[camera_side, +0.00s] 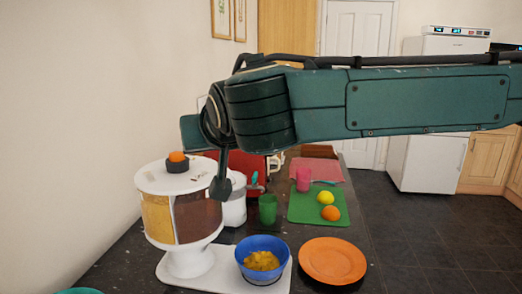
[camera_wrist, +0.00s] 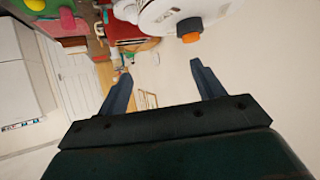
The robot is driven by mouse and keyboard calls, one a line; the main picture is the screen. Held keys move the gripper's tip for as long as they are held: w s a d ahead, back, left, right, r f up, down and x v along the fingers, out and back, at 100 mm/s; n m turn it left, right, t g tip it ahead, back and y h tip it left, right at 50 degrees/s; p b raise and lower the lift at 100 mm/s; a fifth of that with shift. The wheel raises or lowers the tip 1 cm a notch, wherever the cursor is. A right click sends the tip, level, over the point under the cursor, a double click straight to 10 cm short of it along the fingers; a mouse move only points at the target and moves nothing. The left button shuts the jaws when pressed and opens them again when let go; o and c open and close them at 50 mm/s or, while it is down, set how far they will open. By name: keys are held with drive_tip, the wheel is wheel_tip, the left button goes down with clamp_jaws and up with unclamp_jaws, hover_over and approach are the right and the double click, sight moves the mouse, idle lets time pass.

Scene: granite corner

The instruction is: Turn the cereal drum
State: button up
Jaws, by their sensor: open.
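The cereal drum (camera_side: 171,220) stands on a white pedestal and base, with yellow and brown cereal showing through its sides. Its white lid carries a dark knob with an orange top (camera_side: 177,158). In the wrist view the white lid (camera_wrist: 150,22) and the orange knob (camera_wrist: 190,37) are at the top edge. My gripper (camera_side: 220,188) hangs by the lid's right rim in the side view; whether it touches cannot be told. In the wrist view my gripper (camera_wrist: 160,72) is open, with nothing between its fingers. A blue bowl (camera_side: 262,246) holding yellow cereal sits on the drum's base.
An orange plate (camera_side: 332,260) lies right of the bowl. A green cup (camera_side: 268,209), a white canister (camera_side: 235,208) and a red appliance (camera_side: 247,165) stand behind. A green board (camera_side: 305,212) holds a lemon and an orange. The wall is close on the left.

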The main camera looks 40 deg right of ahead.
drive_tip(key=t, duration=0.1)
approach(178, 159)
drive_tip(key=s, duration=0.1)
drive_tip(key=s+a+r, duration=0.1)
drive_tip(key=s, duration=0.1)
drive_tip(key=shift+a+r+h, duration=0.15)
drive_tip(key=shift+a+h, duration=0.1)
drive_tip(key=shift+h, duration=0.05)
drive_tip(key=x, duration=1.3)
drive_tip(key=shift+w+d+f, duration=0.1)
drive_tip(key=shift+w+f, duration=0.15)
drive_tip(key=shift+w, duration=0.05)
drive_tip(key=c, duration=1.4)
drive_tip(key=shift+o, duration=0.2)
